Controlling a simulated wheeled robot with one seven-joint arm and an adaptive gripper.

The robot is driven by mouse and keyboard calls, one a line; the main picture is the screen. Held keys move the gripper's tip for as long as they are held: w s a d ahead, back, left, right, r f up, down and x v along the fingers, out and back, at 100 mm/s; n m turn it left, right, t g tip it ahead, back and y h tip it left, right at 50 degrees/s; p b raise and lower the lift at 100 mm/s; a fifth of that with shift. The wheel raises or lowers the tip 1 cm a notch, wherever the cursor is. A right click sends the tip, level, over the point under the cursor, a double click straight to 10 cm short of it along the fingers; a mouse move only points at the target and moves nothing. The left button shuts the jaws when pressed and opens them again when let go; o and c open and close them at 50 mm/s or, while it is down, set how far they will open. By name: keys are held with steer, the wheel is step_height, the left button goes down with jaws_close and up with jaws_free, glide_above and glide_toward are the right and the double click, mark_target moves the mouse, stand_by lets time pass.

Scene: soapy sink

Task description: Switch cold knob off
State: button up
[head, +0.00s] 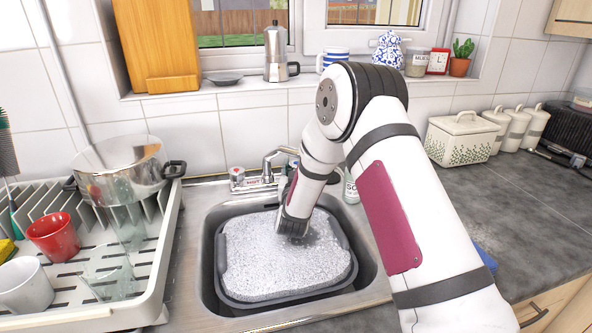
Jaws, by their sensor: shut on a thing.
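The metal faucet (270,166) stands at the back rim of the sink, its spout curving up and right. The left knob (237,175) is pale with a red mark. The right end of the faucet and the cold knob are hidden behind my arm. My arm reaches down in front of the faucet, and its dark wrist end (291,226) is over the foamy basin. No water stream is visible.
A grey tub (228,290) full of suds sits in the sink (207,262). The dish rack (150,293) with a pot (122,168), red cup (54,236) and glasses stands at left. A small bottle (351,190) is beside my arm. The counter (480,215) at right is mostly clear.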

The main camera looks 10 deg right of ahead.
steer(key=o, duration=1.2)
steer(key=shift+c, duration=0.2)
steer(key=shift+s, duration=0.1)
steer(key=v, duration=1.2)
steer(key=shift+r, duration=0.1)
